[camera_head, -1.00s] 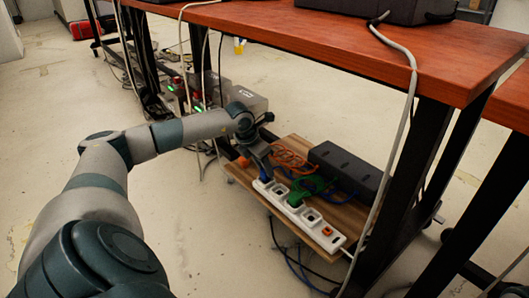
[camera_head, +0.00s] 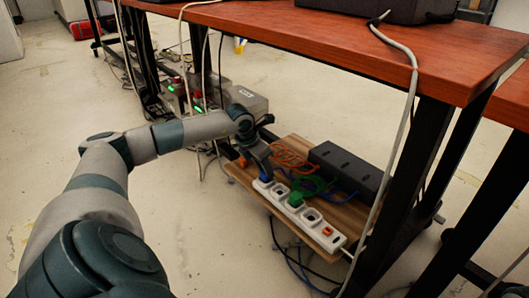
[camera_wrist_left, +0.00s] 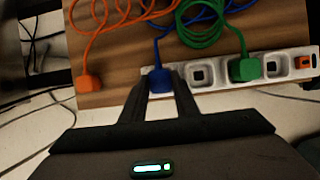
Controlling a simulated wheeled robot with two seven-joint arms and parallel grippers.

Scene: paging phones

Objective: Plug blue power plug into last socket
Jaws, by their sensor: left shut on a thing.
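The blue power plug (camera_head: 264,178) is at the end socket of the white power strip (camera_head: 325,234), the end away from the red switch. My left gripper (camera_head: 261,171) points down at that end. In the left wrist view, the blue plug (camera_wrist_left: 160,80) sits between the fingers of my left gripper (camera_wrist_left: 159,88), which is shut on it. Its blue cable runs up from it. The plug overlaps the end socket; whether its pins are fully in cannot be told. My right gripper is not in view.
A green plug (camera_head: 295,199) sits in a middle socket, with bare sockets on both sides. An orange plug (camera_wrist_left: 89,82) lies on the wooden board (camera_head: 350,214). A black box (camera_head: 347,167) stands behind the strip. The red tabletop (camera_head: 330,45) is above, and a grey cable (camera_head: 402,120) hangs at the right.

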